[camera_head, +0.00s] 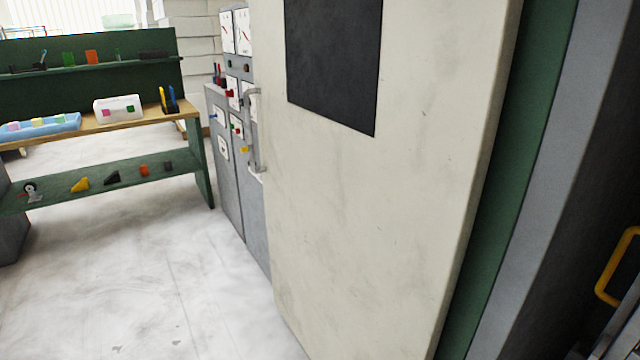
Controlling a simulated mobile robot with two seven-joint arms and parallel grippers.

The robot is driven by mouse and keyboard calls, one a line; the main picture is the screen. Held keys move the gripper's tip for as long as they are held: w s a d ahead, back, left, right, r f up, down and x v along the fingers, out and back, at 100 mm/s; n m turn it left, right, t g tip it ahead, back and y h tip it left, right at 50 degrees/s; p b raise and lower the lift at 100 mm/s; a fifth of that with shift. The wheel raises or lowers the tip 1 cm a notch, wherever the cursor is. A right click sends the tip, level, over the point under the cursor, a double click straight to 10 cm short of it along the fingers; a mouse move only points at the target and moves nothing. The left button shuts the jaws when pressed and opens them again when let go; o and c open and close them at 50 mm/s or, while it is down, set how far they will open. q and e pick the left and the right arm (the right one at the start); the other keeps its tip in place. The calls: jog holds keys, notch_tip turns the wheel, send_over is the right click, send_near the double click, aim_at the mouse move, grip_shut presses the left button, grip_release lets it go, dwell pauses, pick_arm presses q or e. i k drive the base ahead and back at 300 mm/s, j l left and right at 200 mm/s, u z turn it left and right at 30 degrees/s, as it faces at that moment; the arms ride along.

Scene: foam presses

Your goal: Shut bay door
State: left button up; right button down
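The bay door (390,200) is a large off-white panel with a dark square window (335,62). It fills the middle of the head view and its lower edge runs out of the picture. A grey vertical handle (254,130) is at the door's left edge. The door's right edge is beside a green upright (510,180) and a grey post (565,160). The door seems to stand swung out at an angle, but the opening is not clearly visible. Neither of my grippers is in view, and nothing is seen touching the handle.
A grey control cabinet (228,170) with gauges and buttons stands behind the door's left edge. A green workbench (110,185) with a wooden top holds small parts at the left. The pale floor (130,280) between is clear. A yellow handle (612,265) shows at far right.

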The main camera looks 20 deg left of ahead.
aim_at(377, 121)
jog(key=u, duration=0.55)
jog(key=i+j, duration=0.2)
jog(key=i+j+z, duration=0.15)
jog(key=j, duration=0.25)
jog(key=i+j, duration=0.25)
jog(key=i+j+z, duration=0.1)
jog(key=j, duration=0.3)
jog(key=i+j, duration=0.25)
jog(key=i+j+z, duration=0.15)
jog(key=j, duration=0.3)
jog(key=i+j, duration=0.15)
jog(key=j, duration=0.2)
jog(key=i+j+z, duration=0.1)
jog(key=j, duration=0.25)
jog(key=i, duration=0.1)
